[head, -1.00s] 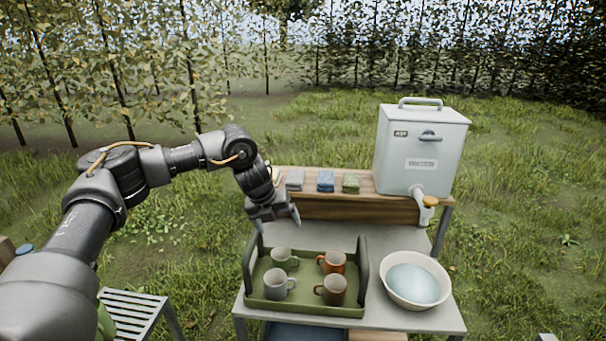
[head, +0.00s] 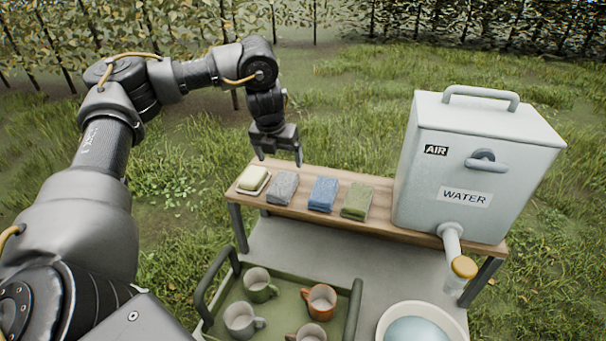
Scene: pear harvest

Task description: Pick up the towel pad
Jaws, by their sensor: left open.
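Three folded towel pads lie in a row on the wooden shelf: a grey one (head: 283,188), a blue one (head: 323,194) and a green one (head: 356,201). My left gripper (head: 279,160) hangs above the shelf's back edge with its fingers pointing down. It is open and empty, and in the picture it is just above the grey pad, apart from it. My right gripper is not in view.
A pale bar on a small dish (head: 253,179) sits left of the pads on the wooden shelf (head: 385,226). A water dispenser (head: 470,165) stands at the right. Below are a green tray (head: 289,292) with several mugs and a white bowl (head: 461,329).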

